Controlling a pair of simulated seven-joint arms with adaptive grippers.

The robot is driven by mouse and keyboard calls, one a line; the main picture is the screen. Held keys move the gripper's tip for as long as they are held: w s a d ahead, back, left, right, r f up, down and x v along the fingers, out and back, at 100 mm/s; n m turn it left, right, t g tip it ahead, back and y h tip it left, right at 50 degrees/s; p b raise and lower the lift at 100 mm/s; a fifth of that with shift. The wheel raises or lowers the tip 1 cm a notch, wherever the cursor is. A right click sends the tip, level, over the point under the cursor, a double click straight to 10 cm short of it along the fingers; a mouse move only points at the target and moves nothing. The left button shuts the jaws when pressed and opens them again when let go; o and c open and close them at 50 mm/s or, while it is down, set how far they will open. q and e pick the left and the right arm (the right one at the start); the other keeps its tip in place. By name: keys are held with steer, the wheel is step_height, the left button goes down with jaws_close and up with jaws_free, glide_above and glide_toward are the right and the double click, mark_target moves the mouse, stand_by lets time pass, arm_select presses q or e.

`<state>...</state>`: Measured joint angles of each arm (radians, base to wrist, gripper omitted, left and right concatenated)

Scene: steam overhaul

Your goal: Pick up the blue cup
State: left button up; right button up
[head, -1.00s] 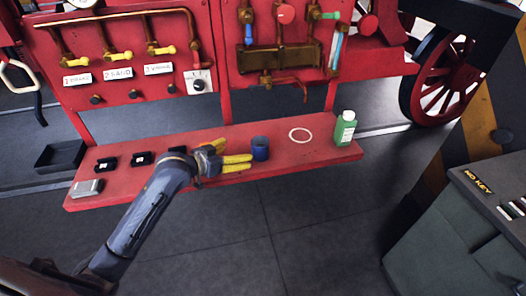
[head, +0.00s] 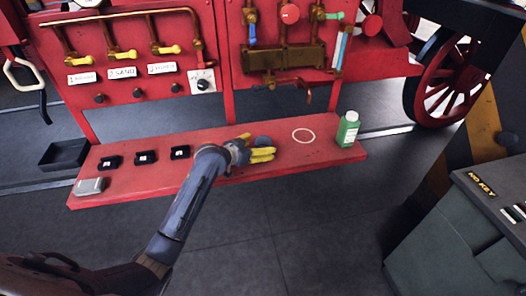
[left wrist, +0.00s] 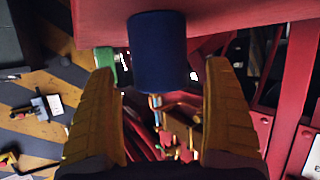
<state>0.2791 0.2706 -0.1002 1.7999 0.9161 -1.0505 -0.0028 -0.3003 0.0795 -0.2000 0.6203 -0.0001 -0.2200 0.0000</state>
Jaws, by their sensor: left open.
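The blue cup (head: 263,141) stands on the red shelf (head: 215,165), and my left gripper partly hides it in the head view. In the left wrist view the cup (left wrist: 157,50) is upside down in the picture and sits between the two yellow fingers, toward their tips. My left gripper (head: 262,153) is open, with one finger on each side of the cup. A gap shows between each finger and the cup in the left wrist view. My right gripper is not in view.
A green bottle (head: 348,129) stands at the shelf's right end, beside a pale ring mark (head: 303,136). Several small black blocks and a grey box (head: 89,186) lie on the left part. A red panel with brass pipes (head: 120,60) rises behind.

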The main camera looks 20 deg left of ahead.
arm_select(q)
steer(key=shift+x, duration=1.25)
steer(key=shift+c, duration=0.5)
steer(key=c, duration=1.2)
